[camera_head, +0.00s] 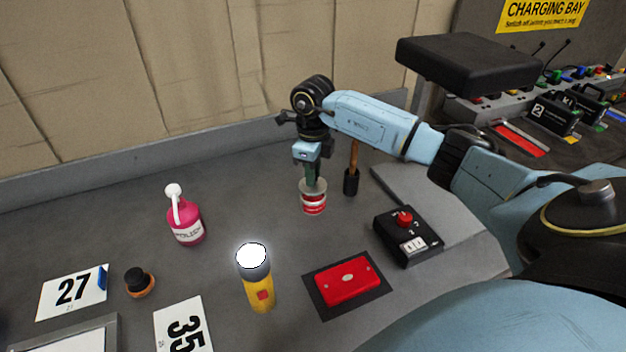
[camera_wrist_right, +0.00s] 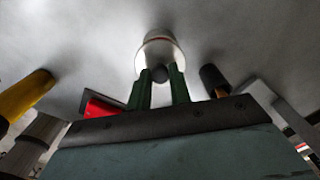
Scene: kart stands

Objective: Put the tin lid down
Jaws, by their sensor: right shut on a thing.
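The tin (camera_head: 314,205), red with a white band, stands on the grey bench near the middle of the head view. The pale tin lid (camera_head: 318,186) is at its top, and in the right wrist view the lid (camera_wrist_right: 160,52) shows as a pale disc with a dark knob. My right gripper (camera_head: 312,180) points down over the tin, its green fingers (camera_wrist_right: 160,82) shut on the lid's knob. I cannot tell whether the lid rests on the tin or hangs just above it. My left gripper is not in view.
A black switch box (camera_head: 396,246), a red case (camera_head: 348,281), a lit yellow torch (camera_head: 260,293) and a pink bottle (camera_head: 184,220) stand around.

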